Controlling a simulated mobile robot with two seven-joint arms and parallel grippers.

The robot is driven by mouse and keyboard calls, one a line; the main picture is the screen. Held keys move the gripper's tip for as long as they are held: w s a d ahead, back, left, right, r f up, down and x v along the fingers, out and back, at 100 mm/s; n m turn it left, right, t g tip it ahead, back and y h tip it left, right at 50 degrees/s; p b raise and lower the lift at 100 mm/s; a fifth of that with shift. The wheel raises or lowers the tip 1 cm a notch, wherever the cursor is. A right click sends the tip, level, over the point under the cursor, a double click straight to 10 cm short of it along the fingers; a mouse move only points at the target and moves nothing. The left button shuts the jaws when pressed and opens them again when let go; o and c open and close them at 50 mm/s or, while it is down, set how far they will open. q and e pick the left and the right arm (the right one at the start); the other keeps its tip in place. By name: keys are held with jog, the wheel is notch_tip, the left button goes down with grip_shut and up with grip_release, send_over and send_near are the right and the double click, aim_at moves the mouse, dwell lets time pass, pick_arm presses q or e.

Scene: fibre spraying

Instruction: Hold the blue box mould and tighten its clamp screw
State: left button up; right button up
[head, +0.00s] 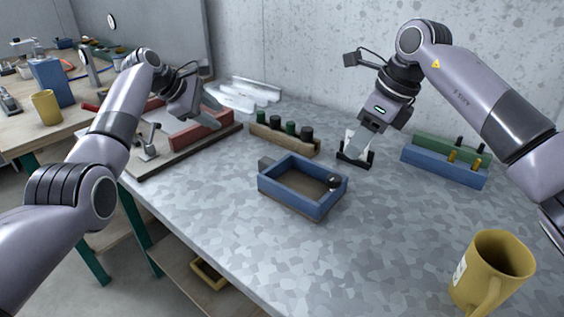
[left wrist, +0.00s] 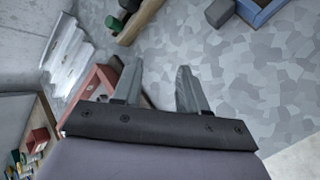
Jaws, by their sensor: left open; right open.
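The blue box mould (head: 290,192) is an open rectangular frame lying flat near the middle of the metal table. A dark round knob, likely its clamp screw (head: 334,183), sits at its right end. My left gripper (head: 203,110) is over the red block at the left, apart from the mould; its fingers are hard to make out in the head view. The left wrist view shows its two fingers (left wrist: 157,88) apart and empty, with a corner of the mould (left wrist: 262,10) at the top right. My right gripper (head: 355,155) is open, low over the table behind the mould's right end.
A wooden rack (head: 284,139) with green and dark pegs stands behind the mould. A green and blue block (head: 445,168) with pegs is at the right, and a yellow mug (head: 492,272) at the front right. The table between mould and mug is clear.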

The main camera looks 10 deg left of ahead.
pick_arm(q)
jog(key=s+d+f+m+g+y, duration=0.1)
jog(key=s+d+m+g, duration=0.1)
jog(key=d, duration=0.4)
jog(key=s+d+f+m+g+y, duration=0.1)
jog(key=s+d+f+g, duration=0.1)
jog(key=d, duration=0.4)
jog(key=m+g+y, duration=0.2)
jog(key=m+y, duration=0.1)
send_over(283, 187)
jog(key=w, duration=0.1)
jog(key=shift+a+f, duration=0.3)
jog(key=shift+f, duration=0.6)
jog(key=shift+s+d+f+g+y, duration=0.1)
jog(key=shift+s+d+g+y, duration=0.1)
jog(key=shift+s+g+y, duration=0.15)
jog(key=shift+s+f, duration=0.1)
jog(key=shift+f, duration=3.5)
